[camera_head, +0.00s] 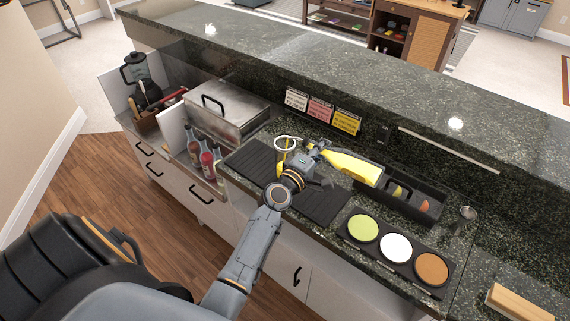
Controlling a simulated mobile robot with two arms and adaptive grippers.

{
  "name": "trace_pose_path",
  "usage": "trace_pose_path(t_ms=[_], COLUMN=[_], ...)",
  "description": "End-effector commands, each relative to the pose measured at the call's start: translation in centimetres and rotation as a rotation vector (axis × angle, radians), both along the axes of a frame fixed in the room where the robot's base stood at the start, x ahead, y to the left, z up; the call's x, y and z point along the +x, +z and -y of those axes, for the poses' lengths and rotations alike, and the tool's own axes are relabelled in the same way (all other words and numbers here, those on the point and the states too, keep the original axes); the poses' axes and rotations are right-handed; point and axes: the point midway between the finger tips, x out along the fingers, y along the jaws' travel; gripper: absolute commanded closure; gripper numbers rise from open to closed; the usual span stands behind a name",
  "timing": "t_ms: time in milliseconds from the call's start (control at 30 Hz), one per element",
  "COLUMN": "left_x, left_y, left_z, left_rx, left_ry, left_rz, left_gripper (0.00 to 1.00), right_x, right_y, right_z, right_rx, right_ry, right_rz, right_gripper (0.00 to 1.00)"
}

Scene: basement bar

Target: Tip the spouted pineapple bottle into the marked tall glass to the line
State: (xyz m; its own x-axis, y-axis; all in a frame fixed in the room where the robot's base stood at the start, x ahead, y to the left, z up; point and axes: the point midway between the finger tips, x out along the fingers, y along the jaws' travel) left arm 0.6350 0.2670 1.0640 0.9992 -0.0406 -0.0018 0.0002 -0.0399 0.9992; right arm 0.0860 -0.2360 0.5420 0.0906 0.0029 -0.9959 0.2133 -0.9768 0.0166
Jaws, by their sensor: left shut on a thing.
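The yellow pineapple bottle (354,168) is tipped nearly flat above the counter. Its wide end points right and its narrow end points left, toward the glass. My left gripper (314,153) is shut on it near the narrow end; the spout is mostly hidden by the gripper. The tall glass (284,149) stands on the dark ribbed mat (253,163), just left of my gripper. Yellow shows at the glass, but I cannot tell its level or see the marked line. My right gripper is not in view.
A black caddy (425,213) with fruit pieces stands right of the mat. A tray of green, white and orange discs (396,247) lies in front. Red bottles (206,160) and a steel lidded box (228,108) are at left. Three cards (321,109) are on the back wall.

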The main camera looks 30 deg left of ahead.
Motion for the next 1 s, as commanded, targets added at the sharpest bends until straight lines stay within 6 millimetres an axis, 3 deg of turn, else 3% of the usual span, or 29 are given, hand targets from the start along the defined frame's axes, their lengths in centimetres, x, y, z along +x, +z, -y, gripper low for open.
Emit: trace_pose_path(t_ms=[133, 267, 500, 733, 1000], left_x=[0.0, 0.0, 0.1, 0.1, 0.1], left_y=[-2.1, -2.4, 0.1, 0.8, 3.7], left_z=[-0.2, -0.3, -0.8, -0.9, -0.9], left_rx=[0.146, 0.257, 0.644, 0.811, 1.207], left_ry=[-0.001, 0.000, 0.000, 0.001, 0.001], left_rz=[0.002, 0.002, 0.000, 0.000, -0.001], left_gripper=[1.00, 1.00, 1.00, 1.00, 1.00], right_x=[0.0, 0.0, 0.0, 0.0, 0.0], right_y=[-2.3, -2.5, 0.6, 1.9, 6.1], right_z=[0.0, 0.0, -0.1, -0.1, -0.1], right_rx=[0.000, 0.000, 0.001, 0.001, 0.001], right_ry=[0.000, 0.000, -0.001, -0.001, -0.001], right_rz=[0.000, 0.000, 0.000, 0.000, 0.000], right_gripper=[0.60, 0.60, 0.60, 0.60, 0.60])
